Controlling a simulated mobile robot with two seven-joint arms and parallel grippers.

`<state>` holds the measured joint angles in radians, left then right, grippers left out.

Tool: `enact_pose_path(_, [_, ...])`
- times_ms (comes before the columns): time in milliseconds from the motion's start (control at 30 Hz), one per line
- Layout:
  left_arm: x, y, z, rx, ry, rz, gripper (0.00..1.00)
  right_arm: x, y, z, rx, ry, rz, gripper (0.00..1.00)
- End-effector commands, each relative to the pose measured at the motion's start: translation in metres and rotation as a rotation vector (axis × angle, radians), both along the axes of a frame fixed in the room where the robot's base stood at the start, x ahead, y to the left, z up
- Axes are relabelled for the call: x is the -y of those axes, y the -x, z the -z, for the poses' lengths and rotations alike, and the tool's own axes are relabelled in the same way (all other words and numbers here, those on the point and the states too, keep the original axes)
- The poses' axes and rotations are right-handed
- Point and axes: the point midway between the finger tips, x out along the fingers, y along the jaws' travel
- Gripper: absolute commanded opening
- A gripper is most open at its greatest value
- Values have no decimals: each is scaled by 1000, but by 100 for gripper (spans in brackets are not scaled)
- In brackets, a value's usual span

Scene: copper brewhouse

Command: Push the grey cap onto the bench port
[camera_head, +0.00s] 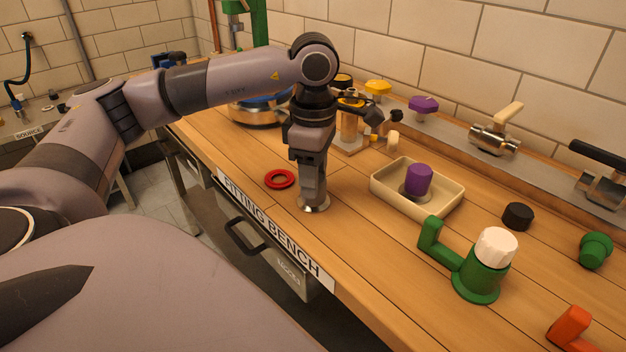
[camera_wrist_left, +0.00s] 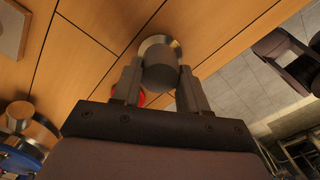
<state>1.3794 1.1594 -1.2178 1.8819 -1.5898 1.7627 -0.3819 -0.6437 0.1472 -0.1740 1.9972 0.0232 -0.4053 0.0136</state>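The grey cap (camera_wrist_left: 160,72) is a plain cylinder between the fingers of my left gripper (camera_wrist_left: 160,80) in the left wrist view. Both fingers lie close against its sides. The bench port (camera_head: 314,204) shows in the head view as a shiny round metal flange on the wooden bench. My left gripper (camera_head: 313,190) points straight down right over it. In the left wrist view the port's metal rim (camera_wrist_left: 157,42) shows around the cap's far end. The fingers hide most of the cap in the head view, so I cannot tell how deep it sits. My right gripper is not in view.
A red ring (camera_head: 279,179) lies just left of the port. To the right stand a cream tray (camera_head: 445,203) with a purple-topped piece (camera_head: 418,179), a green fitting with a white cap (camera_head: 484,268) and a black cap (camera_head: 517,216). The bench's front edge is close to the port.

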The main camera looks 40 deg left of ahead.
Motion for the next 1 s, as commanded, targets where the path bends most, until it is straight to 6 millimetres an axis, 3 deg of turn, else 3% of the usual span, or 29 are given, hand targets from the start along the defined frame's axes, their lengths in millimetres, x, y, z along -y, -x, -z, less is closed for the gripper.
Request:
enact_pose_path(800, [0, 0, -22, 0, 1, 0, 6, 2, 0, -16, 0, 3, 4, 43])
enact_pose_path(1000, [0, 0, -39, 0, 1, 0, 6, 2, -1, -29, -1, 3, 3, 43])
